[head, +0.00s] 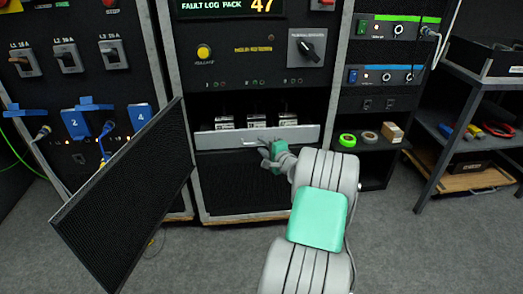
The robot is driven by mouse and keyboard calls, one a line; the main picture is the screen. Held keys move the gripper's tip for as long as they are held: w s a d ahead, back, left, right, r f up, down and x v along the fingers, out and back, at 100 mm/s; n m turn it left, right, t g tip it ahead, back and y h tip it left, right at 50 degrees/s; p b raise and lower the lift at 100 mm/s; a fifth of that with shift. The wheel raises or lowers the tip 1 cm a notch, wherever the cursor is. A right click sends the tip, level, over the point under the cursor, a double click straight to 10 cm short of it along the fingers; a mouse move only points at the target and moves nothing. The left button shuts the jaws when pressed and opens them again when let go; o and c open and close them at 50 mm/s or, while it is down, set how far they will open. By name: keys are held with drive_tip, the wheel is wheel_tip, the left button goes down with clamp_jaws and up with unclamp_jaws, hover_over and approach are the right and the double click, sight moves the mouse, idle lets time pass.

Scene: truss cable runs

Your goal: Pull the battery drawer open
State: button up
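The battery drawer (222,139) is a light grey front panel low in the middle rack. Several small dark units with white labels (257,121) stand upright just behind its front. My gripper (264,153) is at the drawer front, a little right of its middle, close to the handle (250,141). The fingers are small and partly hidden by the wrist, so I cannot tell whether they are shut on the handle. How far the drawer stands out of the rack is hard to judge.
A dark mesh door panel (125,205) stands swung out at the left of the middle rack, its edge near the drawer. Tape rolls (347,140) and a small box (393,132) sit on a shelf at right. A cart (440,150) stands further right. Grey floor in front is clear.

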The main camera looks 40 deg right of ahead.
drive_tip(key=shift+w+d, duration=0.1)
drive_tip(key=shift+w, duration=0.55)
drive_tip(key=shift+c, duration=0.5)
clamp_jaws()
drive_tip(key=shift+f, duration=0.1)
idle(0.4)
